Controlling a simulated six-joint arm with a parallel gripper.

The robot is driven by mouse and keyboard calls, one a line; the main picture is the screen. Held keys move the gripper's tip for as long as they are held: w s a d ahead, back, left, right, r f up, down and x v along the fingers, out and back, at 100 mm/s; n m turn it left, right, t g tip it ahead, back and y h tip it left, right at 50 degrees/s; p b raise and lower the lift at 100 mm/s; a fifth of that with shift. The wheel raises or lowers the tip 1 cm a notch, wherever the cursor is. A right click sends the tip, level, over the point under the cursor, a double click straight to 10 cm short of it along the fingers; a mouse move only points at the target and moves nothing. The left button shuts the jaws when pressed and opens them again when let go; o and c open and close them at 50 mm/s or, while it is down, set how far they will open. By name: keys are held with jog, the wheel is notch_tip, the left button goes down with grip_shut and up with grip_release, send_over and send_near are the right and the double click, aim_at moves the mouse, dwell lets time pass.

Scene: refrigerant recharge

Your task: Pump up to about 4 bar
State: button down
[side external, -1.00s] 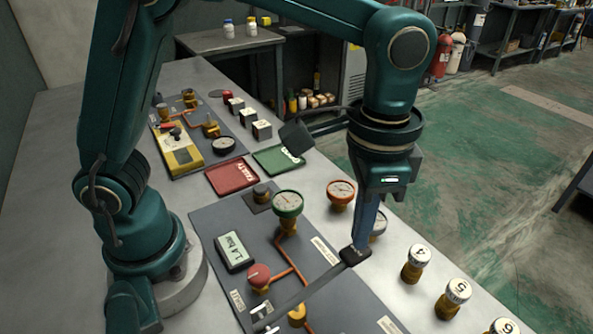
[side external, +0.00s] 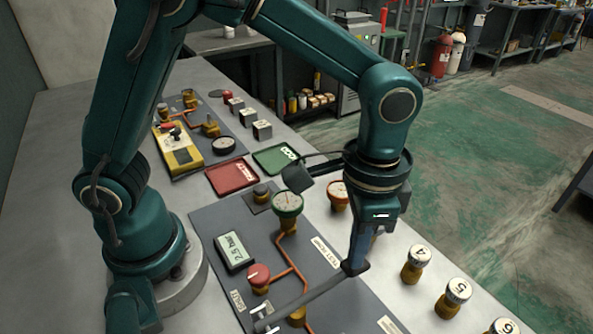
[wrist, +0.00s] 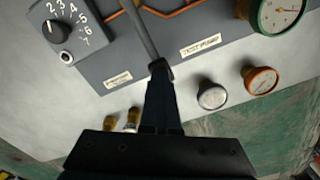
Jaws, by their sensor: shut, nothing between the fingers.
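The test pump lever (side external: 318,297) is a long grey bar with a dark grip at its end. It runs from the lower left of the side view to my gripper (side external: 355,264). My gripper is shut and empty, its fingertips pointing down at the grip end and seemingly touching it. The wrist view shows my fingers (wrist: 160,78) against the dark grip end of the lever (wrist: 140,30). The digital display (side external: 234,251) on the grey panel (side external: 205,225) reads 2.5 bar. A green-rimmed gauge (side external: 288,203) stands behind it; its exact reading is too small to tell.
A red knob (side external: 258,275) sits on the panel. An orange gauge (side external: 338,193) stands close beside my wrist. Numbered white-topped brass pieces (side external: 417,262) line the right bench edge. A red tray (side external: 231,177) and a green tray (side external: 276,159) lie farther back.

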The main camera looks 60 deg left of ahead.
jog(key=shift+f, duration=0.35)
jog(key=shift+r, duration=2.65)
jog(key=shift+f, duration=0.15)
jog(key=shift+f, duration=2.2)
jog(key=shift+r, duration=2.35)
notch_tip(320, 180, up, 5)
